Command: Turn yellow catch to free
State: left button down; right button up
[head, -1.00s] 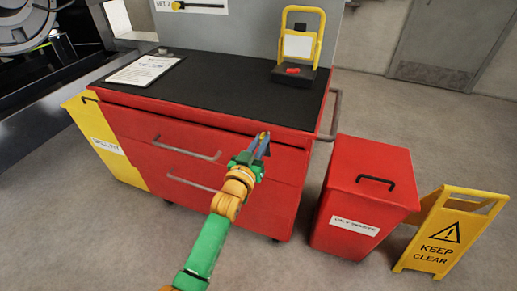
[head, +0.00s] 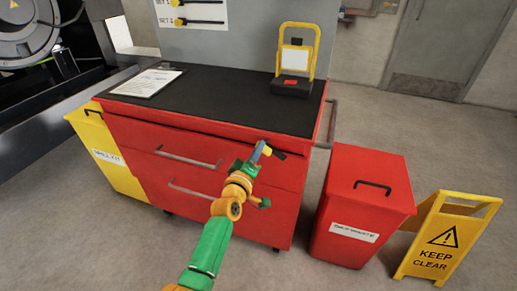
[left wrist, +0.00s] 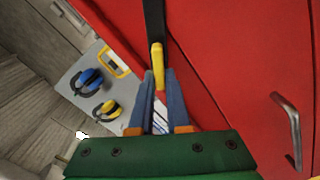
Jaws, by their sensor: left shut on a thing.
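The yellow catch (left wrist: 157,58) shows in the left wrist view as a short yellow lever between my fingers, at the lower end of a black strip (left wrist: 154,18) on the red front. My left gripper (left wrist: 160,85) is shut on it. In the head view my left gripper (head: 262,151) is at the upper right of the red tool cabinet's (head: 230,205) front, just below the top edge. Only a small bit of yellow shows at the fingertips there, with a dark piece jutting out to their right. My fingers hide part of the catch. My right gripper is not in view.
The cabinet's black top (head: 235,105) bears a clipboard (head: 146,82) and a yellow-framed stand (head: 297,55). A red waste bin (head: 360,205) and a yellow floor sign (head: 443,240) stand at right. A yellow spill-kit bin (head: 108,160) stands at left.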

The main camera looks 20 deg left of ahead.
pick_arm(q)
jog(key=n, duration=0.6)
jog(key=shift+f, duration=0.4)
jog(key=shift+n, duration=0.3)
jog(key=c, duration=0.9)
grip_release()
jog(key=s+p, duration=0.1)
jog(key=s, duration=0.6)
jog(key=shift+a, duration=0.15)
